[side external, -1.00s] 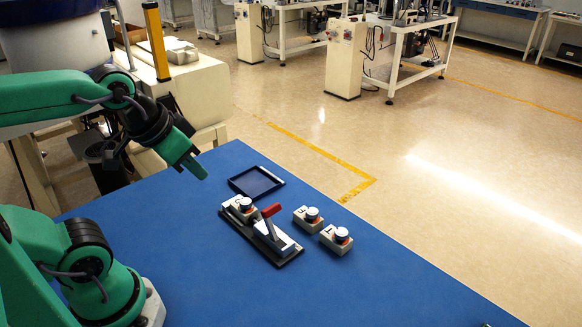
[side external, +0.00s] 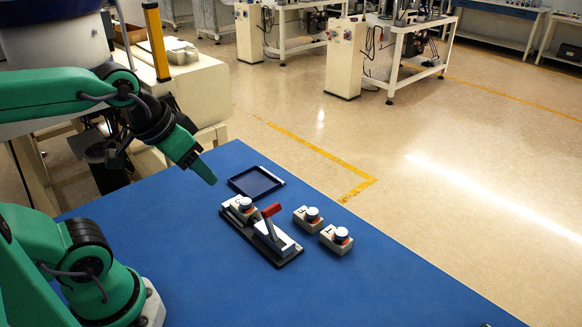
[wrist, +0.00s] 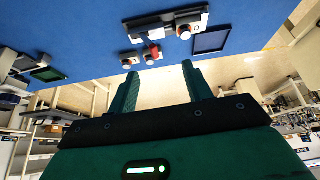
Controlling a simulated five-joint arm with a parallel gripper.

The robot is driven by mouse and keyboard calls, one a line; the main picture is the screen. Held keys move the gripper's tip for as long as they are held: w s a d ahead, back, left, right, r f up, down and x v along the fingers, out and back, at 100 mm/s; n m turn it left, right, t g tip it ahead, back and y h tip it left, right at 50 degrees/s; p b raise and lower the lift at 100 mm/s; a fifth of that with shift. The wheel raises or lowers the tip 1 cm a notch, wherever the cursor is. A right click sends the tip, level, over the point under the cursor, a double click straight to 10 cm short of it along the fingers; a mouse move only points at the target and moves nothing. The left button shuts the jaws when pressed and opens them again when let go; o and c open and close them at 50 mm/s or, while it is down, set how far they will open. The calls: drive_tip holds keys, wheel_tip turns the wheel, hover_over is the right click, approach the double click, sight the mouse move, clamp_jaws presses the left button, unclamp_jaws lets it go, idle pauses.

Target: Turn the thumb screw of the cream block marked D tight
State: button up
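A cream block (side external: 236,210) with a silver-topped thumb screw sits at the left end of a dark fixture (side external: 290,262). The fixture, with a red-handled lever (side external: 271,211) standing tilted up, also shows in the wrist view (wrist: 160,19). Two more cream blocks with round knobs, one nearer the fixture's back (side external: 301,222) and one in front of it (side external: 333,246), stand on the mat right of the fixture. My gripper (side external: 212,181) is in the air left of the fixture. In the wrist view its fingers (wrist: 160,70) are apart and empty.
A dark shallow tray (side external: 281,182) lies behind the fixture, near the far edge of the blue table (side external: 180,245). The front of the table is largely clear. A machine with a yellow post (side external: 156,42) stands behind my arm, beyond the table.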

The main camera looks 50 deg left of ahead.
drive_tip(key=w+n, duration=0.1)
drive_tip(key=n+g, duration=0.5)
drive_tip(key=n, duration=0.9)
hover_over(245, 201)
drive_tip(key=shift+f, duration=5.8)
drive_tip(key=shift+f, duration=3.9)
drive_tip(key=c, duration=1)
